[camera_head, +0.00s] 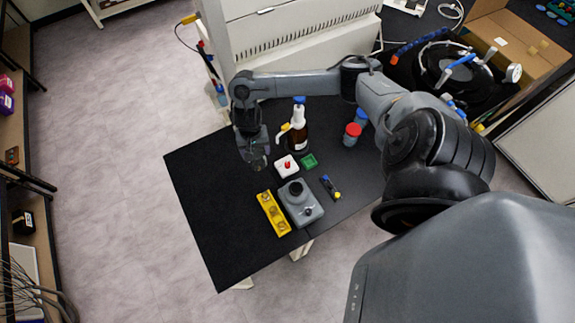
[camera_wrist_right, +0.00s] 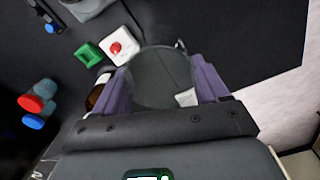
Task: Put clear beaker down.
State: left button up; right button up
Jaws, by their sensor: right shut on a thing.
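The clear beaker (camera_wrist_right: 160,72) is between the purple fingers of my right gripper (camera_wrist_right: 162,88) in the right wrist view. Its see-through round wall lets the black surface show behind it. In the head view my right gripper (camera_head: 254,158) points down over the left part of the black table (camera_head: 205,185), and the beaker is only faintly visible at its tips. The gripper is shut on the beaker. I cannot tell whether the beaker's base touches the table. My left gripper is not in view.
A brown bottle (camera_head: 298,138) with a white top stands right of the gripper. A white box with a red button (camera_head: 287,167), a green square (camera_head: 309,161), a grey device (camera_head: 301,204) and a yellow block (camera_head: 273,213) lie nearby. The table's left front is clear.

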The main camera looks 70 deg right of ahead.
jog(key=f+b, duration=0.1)
jog(key=s+d+f+b, duration=0.1)
jog(key=f, duration=0.1)
jog(key=s+d+f+b, duration=0.1)
jog(key=shift+s+f, duration=0.15)
jog(key=shift+f, duration=0.1)
jog(key=shift+s+f, duration=0.1)
jog(key=shift+f, duration=0.25)
notch_tip(320, 180, down, 10)
jog(key=shift+r+b, duration=0.15)
jog(key=shift+b, duration=1.05)
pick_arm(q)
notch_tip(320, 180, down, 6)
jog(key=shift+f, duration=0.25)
pick_arm(e)
jog(key=shift+d, duration=0.1)
jog(key=o, duration=1.1)
